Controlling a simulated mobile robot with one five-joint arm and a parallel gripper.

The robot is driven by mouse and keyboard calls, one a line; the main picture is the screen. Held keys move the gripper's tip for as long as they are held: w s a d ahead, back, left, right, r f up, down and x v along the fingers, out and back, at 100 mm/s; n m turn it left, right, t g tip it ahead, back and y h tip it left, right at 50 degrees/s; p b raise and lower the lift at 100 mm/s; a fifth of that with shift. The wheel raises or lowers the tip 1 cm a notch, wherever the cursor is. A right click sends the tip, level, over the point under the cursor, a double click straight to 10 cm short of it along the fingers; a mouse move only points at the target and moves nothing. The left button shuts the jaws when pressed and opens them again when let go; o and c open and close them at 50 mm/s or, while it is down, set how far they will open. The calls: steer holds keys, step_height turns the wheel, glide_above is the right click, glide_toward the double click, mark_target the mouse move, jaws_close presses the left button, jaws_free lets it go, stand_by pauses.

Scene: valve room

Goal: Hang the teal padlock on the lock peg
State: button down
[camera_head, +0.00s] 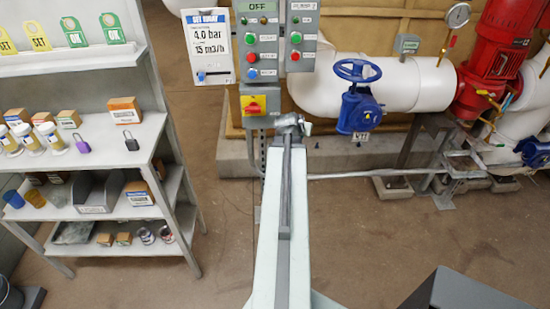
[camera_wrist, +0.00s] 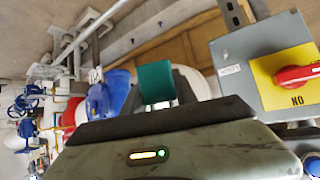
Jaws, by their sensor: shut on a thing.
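The teal padlock (camera_wrist: 156,82) shows in the wrist view as a teal block between the fingers of my gripper (camera_wrist: 158,92). The gripper is shut on it and holds it in the air. In the head view my gripper (camera_head: 291,122) is at the far end of my arm, just right of and below the grey isolator box with a yellow plate and red switch (camera_head: 253,104). That box is close on the right in the wrist view (camera_wrist: 235,80). I cannot make out the lock peg in either view. The padlock's shackle is hidden.
A purple padlock (camera_head: 82,144) and a black padlock (camera_head: 131,142) stand on the shelf rack (camera_head: 110,160) at left. A button panel (camera_head: 269,45) is above the isolator. A blue valve (camera_head: 360,105) on white pipes is at right. Floor between rack and arm is clear.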

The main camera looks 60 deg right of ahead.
steer(key=w+a+f+n+t+y+b, duration=0.3)
steer(key=w+a+f+n+b, duration=0.15)
steer(key=w+f, duration=0.4)
steer(key=w+d, duration=0.1)
steer(key=d, duration=0.2)
steer(key=w+d, duration=0.1)
steer(key=shift+w+d+f, duration=0.2)
steer(key=shift+w+d, duration=0.15)
steer(key=shift+w+d, duration=0.25)
steer(key=shift+w+d, duration=0.1)
steer(key=shift+d, duration=0.05)
stand_by(0.7)
steer(key=shift+w+d, duration=0.4)
steer(key=shift+d, duration=0.15)
steer(key=shift+d, duration=0.1)
steer(key=shift+w+d, duration=0.4)
steer(key=shift+d, duration=0.1)
